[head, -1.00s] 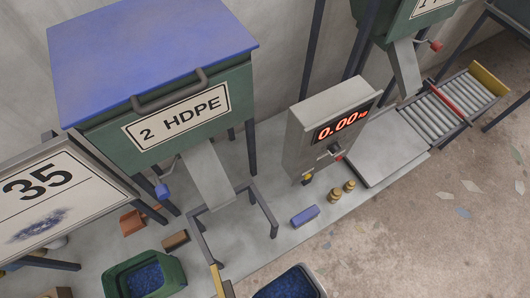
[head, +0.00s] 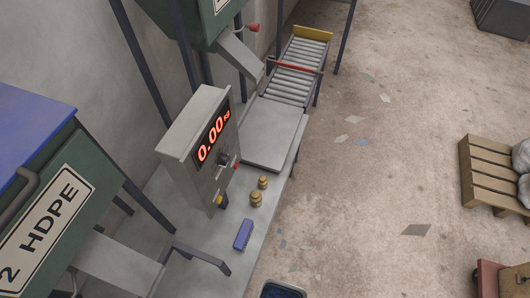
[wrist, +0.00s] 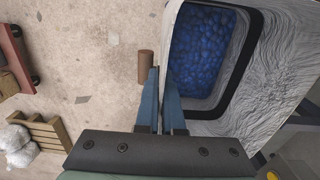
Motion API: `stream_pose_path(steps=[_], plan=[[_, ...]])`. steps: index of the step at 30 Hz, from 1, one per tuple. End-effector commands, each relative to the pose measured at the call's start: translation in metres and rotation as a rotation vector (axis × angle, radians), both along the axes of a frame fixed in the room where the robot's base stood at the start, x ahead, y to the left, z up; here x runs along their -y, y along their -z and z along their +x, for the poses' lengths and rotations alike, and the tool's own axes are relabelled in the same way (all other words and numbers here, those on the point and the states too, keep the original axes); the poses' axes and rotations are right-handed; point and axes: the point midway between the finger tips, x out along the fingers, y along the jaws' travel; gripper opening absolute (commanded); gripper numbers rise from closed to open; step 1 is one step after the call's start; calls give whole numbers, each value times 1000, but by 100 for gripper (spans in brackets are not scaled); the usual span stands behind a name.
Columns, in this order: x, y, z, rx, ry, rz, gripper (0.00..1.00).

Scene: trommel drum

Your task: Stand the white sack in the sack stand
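The white sack (wrist: 285,50) fills the right of the wrist view, open-topped with a dark rim and blue pellets inside. My gripper (wrist: 160,75) is at its left side, with the fingers closed on the sack's wall near the rim. In the head view only the sack's dark rim and blue contents (head: 283,291) show at the bottom edge; my gripper is out of that view. A dark grey bar frame (head: 201,252), apparently the sack stand, shows partly at the lower left beside the 2 HDPE chute (head: 118,262). The rest of it is cut off.
A scale display (head: 206,145) reads 0.00. Two brass weights (head: 256,199) and a blue block (head: 243,234) lie on the platform by the frame. A roller conveyor (head: 296,75) stands behind. A pallet (head: 490,175) is at right.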

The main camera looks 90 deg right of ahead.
Motion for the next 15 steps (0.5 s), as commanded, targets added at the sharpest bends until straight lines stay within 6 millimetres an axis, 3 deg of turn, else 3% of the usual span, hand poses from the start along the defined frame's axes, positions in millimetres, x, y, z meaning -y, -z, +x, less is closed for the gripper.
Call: stream_pose_path(steps=[11, 15], plan=[[1, 31, 2, 4, -1, -2, 0], [3, 27, 15, 8, -1, -3, 0]])
